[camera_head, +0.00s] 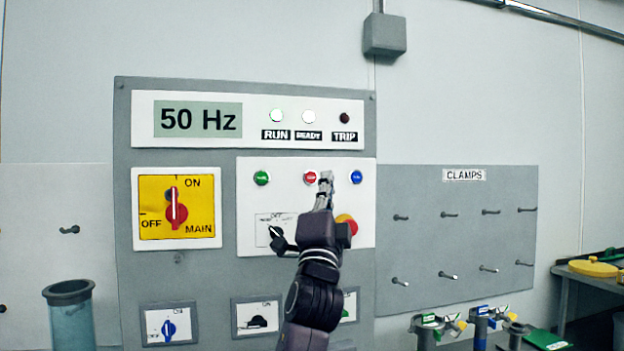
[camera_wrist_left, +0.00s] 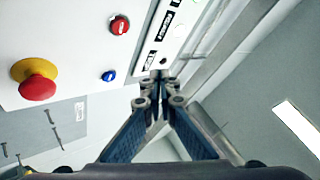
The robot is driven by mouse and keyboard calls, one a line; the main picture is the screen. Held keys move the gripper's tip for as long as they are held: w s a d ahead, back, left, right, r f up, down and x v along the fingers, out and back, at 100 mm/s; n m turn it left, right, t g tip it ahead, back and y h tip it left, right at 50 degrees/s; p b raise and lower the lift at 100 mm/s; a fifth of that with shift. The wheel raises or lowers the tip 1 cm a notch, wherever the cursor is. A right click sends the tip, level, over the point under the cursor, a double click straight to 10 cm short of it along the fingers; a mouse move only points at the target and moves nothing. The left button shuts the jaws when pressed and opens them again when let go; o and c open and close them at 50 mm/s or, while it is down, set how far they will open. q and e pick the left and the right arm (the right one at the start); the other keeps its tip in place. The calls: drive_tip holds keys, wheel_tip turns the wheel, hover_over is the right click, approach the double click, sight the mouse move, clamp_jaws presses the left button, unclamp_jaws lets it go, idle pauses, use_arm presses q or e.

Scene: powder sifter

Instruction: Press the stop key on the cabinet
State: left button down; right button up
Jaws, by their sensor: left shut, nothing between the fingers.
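The grey cabinet (camera_head: 205,275) stands upright ahead with a white key panel. A small red key (camera_head: 310,177) with white lettering, too small to read, sits between a green key (camera_head: 261,177) and a blue key (camera_head: 356,177). My left gripper (camera_head: 325,178) is shut and empty, its tips just right of the red key in the head view; I cannot tell there how far off the panel they are. In the left wrist view the shut fingertips (camera_wrist_left: 157,82) appear apart from the red key (camera_wrist_left: 120,25) and the blue key (camera_wrist_left: 109,76). My right gripper is not in view.
A red mushroom button on a yellow base (camera_head: 348,224) is partly behind my left gripper; it shows fully in the left wrist view (camera_wrist_left: 36,80). A black selector (camera_head: 277,239) and a red main switch (camera_head: 176,208) are nearby.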

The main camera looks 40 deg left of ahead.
sight(315, 181)
use_arm(q)
drive_tip(key=shift+w+a, duration=1.45)
drive_tip(key=shift+a, duration=0.25)
drive_tip(key=shift+w+a, duration=1.45)
drive_tip(key=shift+a, duration=0.2)
drive_tip(key=shift+a, duration=0.1)
drive_tip(key=shift+w+a, duration=0.2)
drive_tip(key=shift+w, duration=0.05)
drive_tip(key=shift+w+a+b, duration=0.25)
drive_tip(key=shift+a+b, duration=0.05)
drive_tip(key=shift+a, duration=0.1)
drive_tip(key=shift+d, duration=0.1)
drive_tip(key=shift+s+d+f, duration=0.1)
drive_tip(key=shift+s+d, duration=0.3)
drive_tip(key=shift+s, duration=0.1)
drive_tip(key=shift+d, duration=0.1)
drive_tip(key=shift+d, duration=0.1)
